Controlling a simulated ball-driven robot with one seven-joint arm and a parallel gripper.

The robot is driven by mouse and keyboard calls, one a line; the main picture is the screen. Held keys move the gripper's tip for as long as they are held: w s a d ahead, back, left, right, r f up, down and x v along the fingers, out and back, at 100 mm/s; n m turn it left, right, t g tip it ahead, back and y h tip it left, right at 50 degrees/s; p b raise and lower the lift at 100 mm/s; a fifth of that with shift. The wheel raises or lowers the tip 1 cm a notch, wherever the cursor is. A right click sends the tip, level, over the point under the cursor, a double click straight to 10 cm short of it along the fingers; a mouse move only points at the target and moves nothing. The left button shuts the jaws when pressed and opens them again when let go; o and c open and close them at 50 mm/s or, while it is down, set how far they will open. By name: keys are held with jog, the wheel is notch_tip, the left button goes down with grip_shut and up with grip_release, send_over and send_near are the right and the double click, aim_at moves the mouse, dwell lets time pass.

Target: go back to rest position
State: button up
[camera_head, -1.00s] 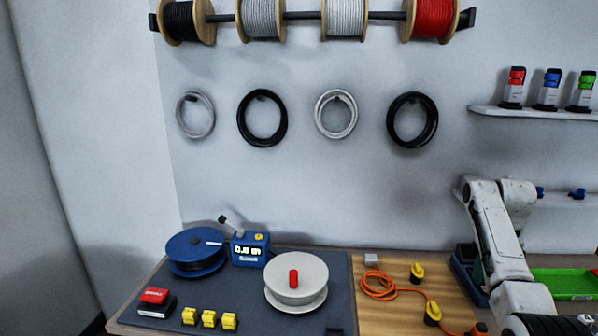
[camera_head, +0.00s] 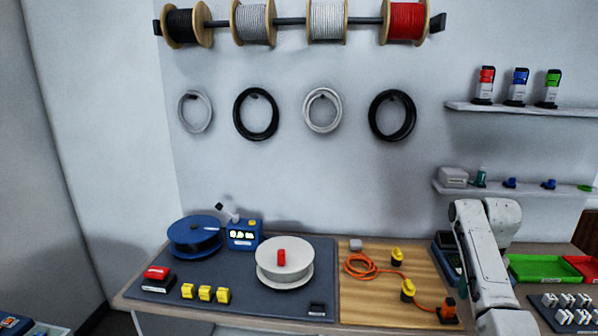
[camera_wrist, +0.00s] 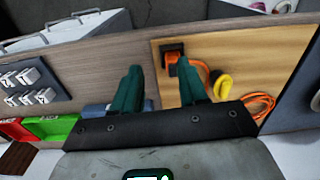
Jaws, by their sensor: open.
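My gripper (camera_wrist: 160,90) shows in the wrist view with two dark green fingers set apart and nothing between them. It hangs above the workbench, near the edge of the wooden board (camera_wrist: 217,68). In the head view my white arm stands at the right and the gripper itself is not visible there. An orange cable (camera_head: 366,268) with yellow and orange connectors lies on the wooden board; its orange connector (camera_wrist: 178,60) shows just beyond the fingers in the wrist view.
A dark mat (camera_head: 222,285) holds a blue reel (camera_head: 194,238), a white reel (camera_head: 285,272) and yellow blocks (camera_head: 204,293). Green tray (camera_head: 541,268) and red tray (camera_head: 580,268) lie right of my arm. Shelves (camera_head: 520,188) and hanging cable coils line the wall.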

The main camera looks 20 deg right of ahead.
jog(key=s+a+f+n, duration=0.1)
jog(key=s+a+f, duration=0.1)
jog(key=a+f, duration=0.75)
jog(key=s+a+f+n, duration=0.1)
jog(key=s+a+f, duration=0.35)
jog(key=a, duration=0.75)
jog(key=s+a+f+n, duration=0.1)
jog(key=s+a, duration=0.6)
jog(key=s, duration=0.2)
jog(key=s+a+n, duration=0.2)
jog(key=s+a, duration=0.5)
jog(key=s, duration=0.3)
jog(key=shift+s+a+f+t, duration=0.2)
jog(key=shift+a+f+t, duration=0.2)
